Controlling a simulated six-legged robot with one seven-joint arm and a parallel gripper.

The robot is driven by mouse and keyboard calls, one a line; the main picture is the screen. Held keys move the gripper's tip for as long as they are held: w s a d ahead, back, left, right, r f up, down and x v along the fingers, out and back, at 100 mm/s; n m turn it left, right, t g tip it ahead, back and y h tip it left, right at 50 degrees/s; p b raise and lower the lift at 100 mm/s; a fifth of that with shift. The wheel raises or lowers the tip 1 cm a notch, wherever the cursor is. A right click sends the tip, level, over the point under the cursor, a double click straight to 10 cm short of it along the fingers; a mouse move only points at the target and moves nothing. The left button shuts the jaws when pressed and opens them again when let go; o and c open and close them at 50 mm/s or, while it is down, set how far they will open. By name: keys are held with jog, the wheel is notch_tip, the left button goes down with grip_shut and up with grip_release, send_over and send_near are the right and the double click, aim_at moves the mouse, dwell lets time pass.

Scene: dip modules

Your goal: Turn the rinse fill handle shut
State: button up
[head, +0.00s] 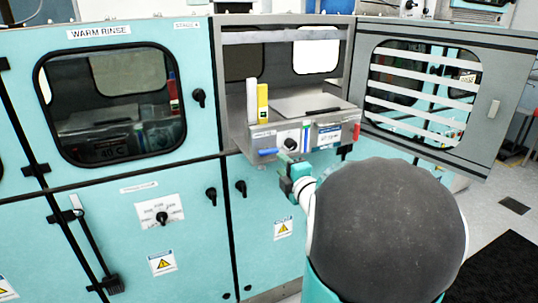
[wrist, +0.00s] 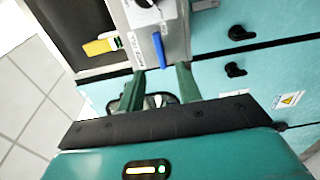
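The blue handle (head: 268,152), which I take as the rinse fill handle, sits on the front of the grey module in the open bay and points left in the head view. In the head view my gripper (head: 294,168) is just below and right of the handle.
A black knob (head: 291,144) is right of the handle, with a labelled box (head: 328,134) beyond. Yellow and white upright pieces (head: 262,103) stand on the module. The slatted door (head: 440,88) is swung open at right. Black latches (head: 241,187) stick out from the lower teal panels.

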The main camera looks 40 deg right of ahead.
aim_at(270, 153)
jog(key=x, duration=0.8)
jog(key=shift+w, duration=0.15)
grip_shut()
